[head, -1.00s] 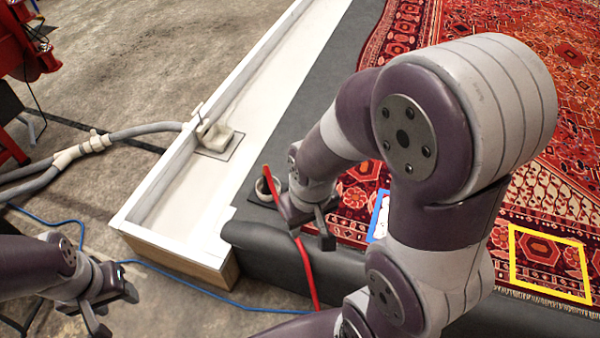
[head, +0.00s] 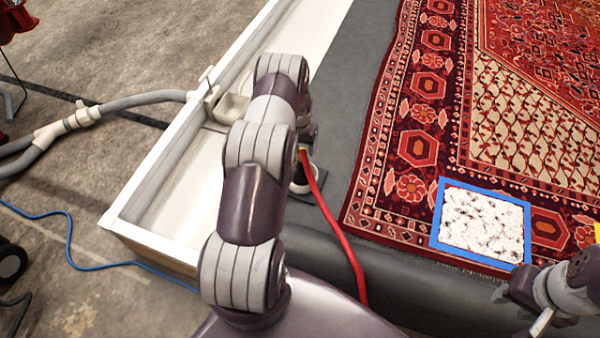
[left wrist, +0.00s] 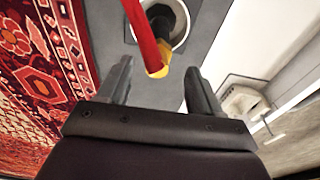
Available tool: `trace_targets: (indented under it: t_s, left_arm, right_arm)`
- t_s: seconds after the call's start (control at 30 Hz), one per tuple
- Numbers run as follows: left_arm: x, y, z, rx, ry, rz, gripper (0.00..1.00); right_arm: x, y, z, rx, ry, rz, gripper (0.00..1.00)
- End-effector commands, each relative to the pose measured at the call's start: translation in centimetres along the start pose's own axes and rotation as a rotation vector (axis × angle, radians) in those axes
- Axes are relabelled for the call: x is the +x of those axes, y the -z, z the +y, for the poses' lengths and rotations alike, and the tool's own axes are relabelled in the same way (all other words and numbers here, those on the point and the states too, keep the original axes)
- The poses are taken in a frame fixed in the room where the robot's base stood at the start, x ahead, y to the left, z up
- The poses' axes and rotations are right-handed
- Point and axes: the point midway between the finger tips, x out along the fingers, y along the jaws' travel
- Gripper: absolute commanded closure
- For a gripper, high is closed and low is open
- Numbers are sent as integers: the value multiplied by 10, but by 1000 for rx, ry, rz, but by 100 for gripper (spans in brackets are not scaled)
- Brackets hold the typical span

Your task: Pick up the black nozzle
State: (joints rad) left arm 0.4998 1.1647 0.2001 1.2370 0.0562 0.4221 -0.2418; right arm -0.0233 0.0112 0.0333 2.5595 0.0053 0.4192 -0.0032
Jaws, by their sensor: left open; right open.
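The black nozzle (left wrist: 163,24) stands in a round pale-rimmed holder (left wrist: 180,30) at the top of the left wrist view. A yellow collar (left wrist: 158,71) and red hose (left wrist: 140,30) pass in front of it. My left gripper (left wrist: 158,68) is open, its fingers either side of the collar with nothing visibly gripped. In the head view my left arm hides most of the left gripper (head: 311,131); the holder (head: 307,183) shows beside the arm, and the nozzle is hard to make out. My right gripper (head: 520,310) is open and empty at the lower right.
A white trough (head: 160,185) with a grey hose (head: 130,103) runs along the left. A patterned red rug (head: 410,150) lies at right, with a blue frame (head: 485,260) on it. A blue cable (head: 75,245) crosses the floor.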

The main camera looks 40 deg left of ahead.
Motion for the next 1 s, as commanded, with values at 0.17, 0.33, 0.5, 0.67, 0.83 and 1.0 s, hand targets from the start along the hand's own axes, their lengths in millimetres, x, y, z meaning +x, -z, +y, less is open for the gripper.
trace_targets:
  t_s: [0.17,0.33,0.5,0.67,0.83,1.0]
  left_arm:
    - [35,-4,0,0,0,-1,35]
    - [53,-3,0,1,0,1,35]
    - [52,-3,0,1,0,1,35]
    - [52,-3,0,1,0,1,74]
    - [52,-2,0,1,0,2,91]
    - [51,-2,0,1,0,2,91]
  right_arm:
    - [11,-2,0,0,0,0,57]
    - [15,-2,0,0,0,0,57]
    - [14,-2,0,0,0,0,57]
    - [14,-2,0,0,0,0,57]
    - [14,-2,0,0,0,0,57]
    - [14,-2,0,0,0,0,57]
